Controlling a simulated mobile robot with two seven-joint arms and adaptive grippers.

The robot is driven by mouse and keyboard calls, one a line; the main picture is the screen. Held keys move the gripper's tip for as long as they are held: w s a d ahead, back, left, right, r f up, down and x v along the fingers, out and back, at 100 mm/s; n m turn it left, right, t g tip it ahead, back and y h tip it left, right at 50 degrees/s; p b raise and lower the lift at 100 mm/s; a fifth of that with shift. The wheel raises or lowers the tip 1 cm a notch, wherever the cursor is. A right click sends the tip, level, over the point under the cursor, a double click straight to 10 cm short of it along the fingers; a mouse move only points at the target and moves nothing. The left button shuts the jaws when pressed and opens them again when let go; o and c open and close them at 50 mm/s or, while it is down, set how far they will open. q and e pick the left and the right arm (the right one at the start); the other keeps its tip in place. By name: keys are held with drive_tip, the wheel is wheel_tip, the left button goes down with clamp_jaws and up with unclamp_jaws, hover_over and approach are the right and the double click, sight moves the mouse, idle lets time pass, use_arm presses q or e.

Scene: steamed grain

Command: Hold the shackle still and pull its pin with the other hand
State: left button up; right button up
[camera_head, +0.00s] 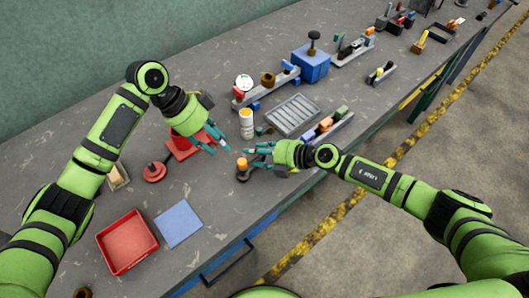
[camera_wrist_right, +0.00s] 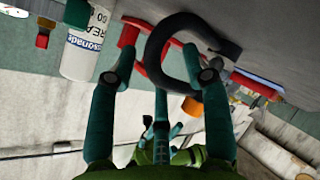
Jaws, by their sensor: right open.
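The shackle (camera_wrist_right: 218,38) is a dark, thick curved bow. In the right wrist view it lies just beyond my fingertips, and I cannot tell whether they touch it. In the head view a dark piece with an orange top (camera_head: 242,163), apparently the shackle and its pin, sits on the bench just left of my right gripper. An orange knob (camera_wrist_right: 192,106) shows beside the bow in the wrist view. My right gripper (camera_head: 250,150) is open, its fingers (camera_wrist_right: 160,65) spread and empty. My left gripper (camera_head: 218,140) is above the bench, fingers apart and empty, left of the shackle.
A white bottle (camera_head: 246,124) stands close behind my right gripper. A red block (camera_head: 178,145) and a red round piece (camera_head: 154,172) lie near my left gripper. A red tray (camera_head: 127,262) and blue mat (camera_head: 180,223) lie in front. A grey slotted tray (camera_head: 292,115) is behind right.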

clamp_jaws()
use_arm(q)
drive_tip(key=shift+o, duration=1.4)
drive_tip(key=shift+d, duration=0.1)
wheel_tip(320, 180, up, 5)
drive_tip(key=n+t+y, duration=0.1)
drive_tip(key=n+y, duration=0.5)
drive_tip(key=n, duration=0.1)
hover_over(241, 160)
use_arm(e)
drive_tip(key=shift+r, duration=0.1)
use_arm(q)
drive_tip(key=shift+n, duration=0.4)
wheel_tip(241, 160, down, 12)
drive_tip(key=shift+f, duration=0.1)
use_arm(e)
drive_tip(key=shift+w, duration=0.1)
